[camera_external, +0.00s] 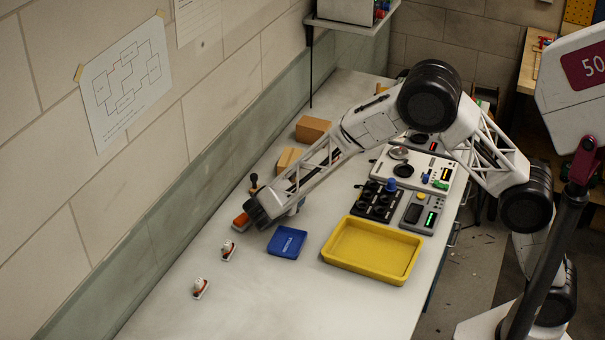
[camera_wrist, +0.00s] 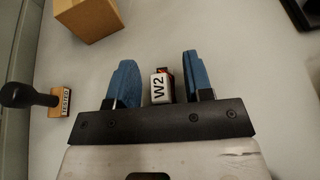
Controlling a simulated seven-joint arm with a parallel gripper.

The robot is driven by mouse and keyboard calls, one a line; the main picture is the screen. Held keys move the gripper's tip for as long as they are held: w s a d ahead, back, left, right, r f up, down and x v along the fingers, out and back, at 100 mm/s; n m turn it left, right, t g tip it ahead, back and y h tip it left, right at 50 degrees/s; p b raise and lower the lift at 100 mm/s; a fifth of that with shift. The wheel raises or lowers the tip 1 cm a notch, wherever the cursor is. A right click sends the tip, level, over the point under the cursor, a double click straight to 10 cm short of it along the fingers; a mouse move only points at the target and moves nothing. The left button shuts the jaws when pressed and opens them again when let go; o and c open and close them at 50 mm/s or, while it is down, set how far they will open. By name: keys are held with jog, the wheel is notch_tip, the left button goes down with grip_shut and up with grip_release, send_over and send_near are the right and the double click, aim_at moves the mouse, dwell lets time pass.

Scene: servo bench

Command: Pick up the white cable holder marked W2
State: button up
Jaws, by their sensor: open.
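The white cable holder marked W2 (camera_wrist: 159,88) shows in the wrist view between my gripper's two blue fingers, with its black label facing the camera and a bit of red at its far end. My gripper (camera_wrist: 159,62) is open, with gaps showing between the holder and both fingers. In the external view my gripper (camera_external: 294,209) is low over the bench, mostly behind my forearm, and the W2 holder cannot be made out there. Two other small white and red holders (camera_external: 228,251) (camera_external: 200,288) stand nearer the camera; their marks are unreadable.
A black-handled stamp (camera_wrist: 62,101) is left of my gripper, with a cardboard box (camera_wrist: 88,17) beyond. The bench's near end is clear.

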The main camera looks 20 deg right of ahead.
jog(key=shift+c, duration=0.2)
grip_shut()
jog(key=shift+r, duration=0.1)
jog(key=shift+r, duration=4.9)
